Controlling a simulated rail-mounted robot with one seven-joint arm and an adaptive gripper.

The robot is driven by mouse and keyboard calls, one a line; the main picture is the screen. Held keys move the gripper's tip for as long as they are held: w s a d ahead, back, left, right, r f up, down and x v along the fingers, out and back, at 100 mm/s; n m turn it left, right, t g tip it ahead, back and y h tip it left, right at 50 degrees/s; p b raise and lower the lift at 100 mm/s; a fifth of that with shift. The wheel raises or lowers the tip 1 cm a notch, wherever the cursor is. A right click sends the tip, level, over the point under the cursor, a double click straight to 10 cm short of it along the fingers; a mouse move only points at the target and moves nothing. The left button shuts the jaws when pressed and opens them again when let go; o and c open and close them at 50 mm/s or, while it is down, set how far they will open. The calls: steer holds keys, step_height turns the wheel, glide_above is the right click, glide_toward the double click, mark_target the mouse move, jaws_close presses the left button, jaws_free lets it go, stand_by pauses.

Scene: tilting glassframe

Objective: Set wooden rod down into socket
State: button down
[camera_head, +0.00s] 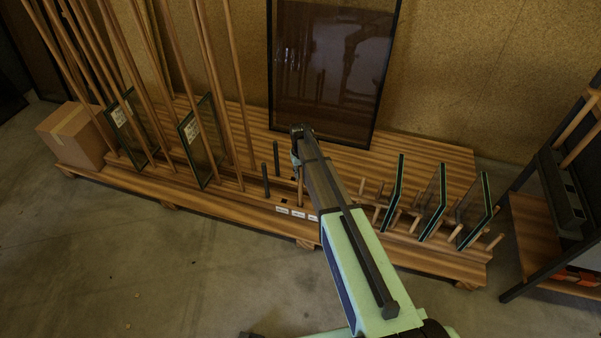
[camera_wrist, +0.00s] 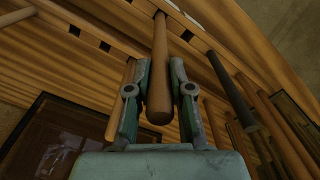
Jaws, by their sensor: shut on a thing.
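The wooden rod (camera_wrist: 159,85) stands between the two fingers of my gripper (camera_wrist: 160,68), which is shut on it. In the wrist view its rounded near end sticks out toward the camera and its far end points to the slatted wooden rack (camera_wrist: 40,62). In the head view, the rod (camera_head: 300,188) hangs upright below my gripper (camera_head: 296,160), over the rack's front ledge by the small white labels (camera_head: 297,213). Small dark sockets (camera_wrist: 105,46) show in the ledge in the wrist view. I cannot tell whether the rod's lower end is in a socket or above it.
Two dark rods (camera_head: 265,180) stand just left of the held rod. Glass panes (camera_head: 433,205) lean between pegs to the right. A large dark-framed pane (camera_head: 333,70) stands behind. Tall wooden poles (camera_head: 205,100) and a cardboard box (camera_head: 72,136) are at left. The floor in front is clear.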

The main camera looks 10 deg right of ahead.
steer(key=shift+f+b, duration=0.65)
steer(key=shift+f, duration=1.5)
stand_by(1.1)
steer(key=c, duration=1)
jaws_free()
steer(key=shift+o, duration=0.2)
steer(key=shift+r, duration=0.1)
steer(key=shift+r+p, duration=1.85)
steer(key=shift+r, duration=1.05)
steer(key=shift+s, duration=0.1)
